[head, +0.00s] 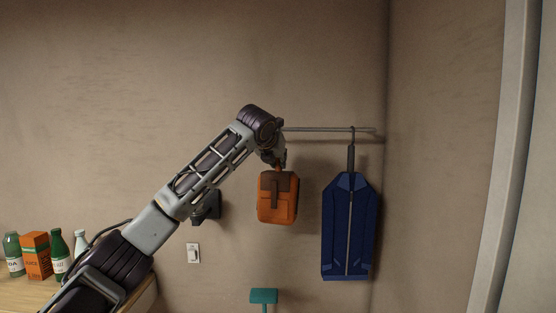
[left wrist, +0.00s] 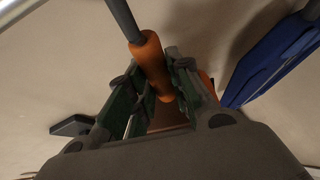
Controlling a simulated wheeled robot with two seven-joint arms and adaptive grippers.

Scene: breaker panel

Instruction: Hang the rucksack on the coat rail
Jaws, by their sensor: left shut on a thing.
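The orange rucksack (head: 277,207) with a brown flap hangs upright below my left gripper (head: 277,160). In the left wrist view, my left gripper (left wrist: 150,75) is shut on the rucksack's orange top loop (left wrist: 153,62). The grey coat rail (head: 318,129) sticks out along the wall above the rucksack, its left part hidden behind my wrist. In the left wrist view, the dark rail (left wrist: 123,18) meets the top of the loop in the picture; I cannot tell whether the loop is around it or only in line with it. My right gripper is not in view.
A blue garment bag (head: 348,230) hangs by a hook from the rail, right of the rucksack, with a gap between them. A black wall fixture (head: 206,207) and a switch (head: 193,253) are at left. Bottles and an orange carton (head: 36,256) stand on a counter. A teal-topped object (head: 264,296) is below.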

